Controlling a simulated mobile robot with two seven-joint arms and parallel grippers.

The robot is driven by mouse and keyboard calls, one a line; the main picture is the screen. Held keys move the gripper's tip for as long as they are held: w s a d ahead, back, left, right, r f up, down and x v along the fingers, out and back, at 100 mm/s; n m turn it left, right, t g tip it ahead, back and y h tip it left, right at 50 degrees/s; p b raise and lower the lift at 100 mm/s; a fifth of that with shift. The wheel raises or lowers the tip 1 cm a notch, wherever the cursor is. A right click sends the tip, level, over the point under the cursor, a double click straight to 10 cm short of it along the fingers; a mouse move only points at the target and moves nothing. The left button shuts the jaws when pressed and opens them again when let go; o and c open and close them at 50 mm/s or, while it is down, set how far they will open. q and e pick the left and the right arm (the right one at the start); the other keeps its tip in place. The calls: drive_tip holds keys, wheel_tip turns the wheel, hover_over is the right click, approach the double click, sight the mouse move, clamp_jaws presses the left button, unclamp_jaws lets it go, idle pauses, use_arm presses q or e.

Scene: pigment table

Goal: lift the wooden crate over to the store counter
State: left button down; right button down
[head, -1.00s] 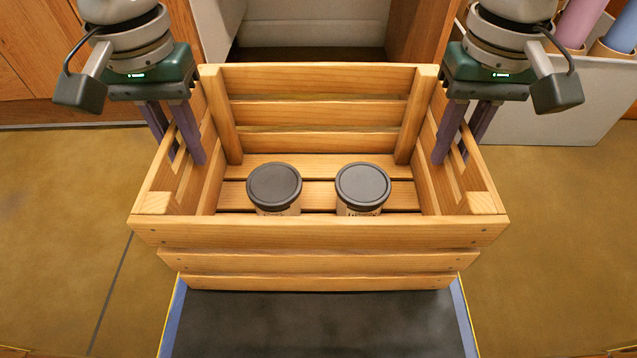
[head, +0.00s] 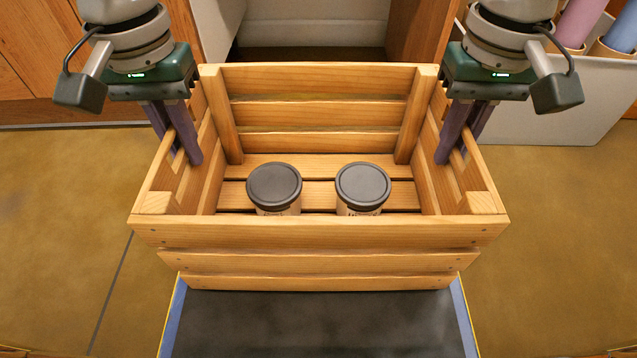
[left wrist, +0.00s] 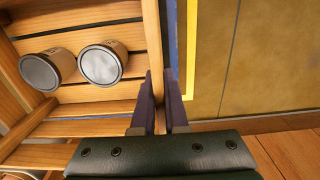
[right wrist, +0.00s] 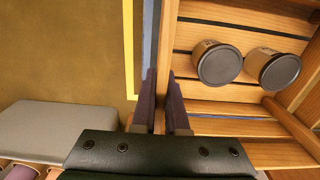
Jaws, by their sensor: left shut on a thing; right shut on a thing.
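The slatted wooden crate (head: 318,232) is level in the middle of the head view, with two dark-lidded jars (head: 274,186) (head: 363,186) standing upright inside. My left gripper (head: 183,156) is shut on the crate's left side wall, one finger inside and one outside. My right gripper (head: 456,156) is shut on the right side wall in the same way. The left wrist view shows the crate wall (left wrist: 151,40) between the fingers. The right wrist view shows the opposite wall (right wrist: 168,40) likewise. I cannot make out the store counter for certain.
A dark surface (head: 318,325) with blue sides and a yellow outline shows below the crate's near side. A grey bin (head: 560,110) with coloured rolls stands at the back right. Wooden cabinet fronts (head: 35,60) are at the back left. Brown floor lies open on both sides.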

sight(467, 123)
use_arm(q)
drive_tip(key=shift+r, duration=0.15)
use_arm(e)
drive_tip(key=shift+r, duration=0.15)
idle(0.4)
